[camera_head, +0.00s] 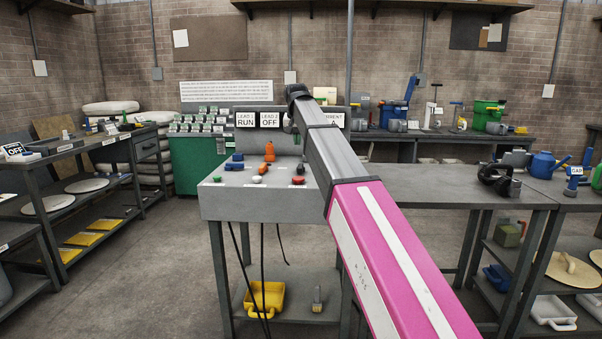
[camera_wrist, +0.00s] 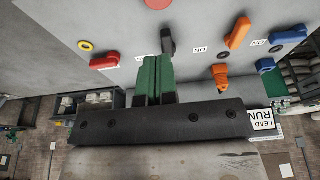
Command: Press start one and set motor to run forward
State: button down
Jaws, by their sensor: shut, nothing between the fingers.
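The grey control panel (camera_head: 240,205) stands ahead, with a green button (camera_head: 217,179), a white button (camera_head: 257,179) and a red button (camera_head: 298,180) along its front. Blue (camera_head: 234,165) and orange (camera_head: 264,168) switches sit behind them. Signs above read LEAD 1 RUN (camera_head: 245,120) and LEAD 2 OFF (camera_head: 269,120). In the wrist view, my gripper (camera_wrist: 154,60) is shut and empty, its green fingers pointing at the panel close below a dark grey lever (camera_wrist: 168,40); contact cannot be told. A red handle (camera_wrist: 112,61) and orange switch (camera_wrist: 240,32) flank it. My arm hides my gripper in the head view.
A workbench (camera_head: 430,180) extends right of the panel, with black ear defenders (camera_head: 494,176) on it. A yellow tub (camera_head: 265,297) and a brush (camera_head: 317,299) lie on the shelf below. Benches stand at left; the floor between is clear.

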aim_at(298, 178)
jog(key=shift+f, duration=0.1)
jog(key=x, duration=0.8)
jog(key=s+x, duration=0.1)
jog(key=x, duration=0.3)
jog(key=shift+w+a+f, duration=0.1)
jog(key=shift+w+f, duration=0.05)
jog(key=shift+f, duration=0.8)
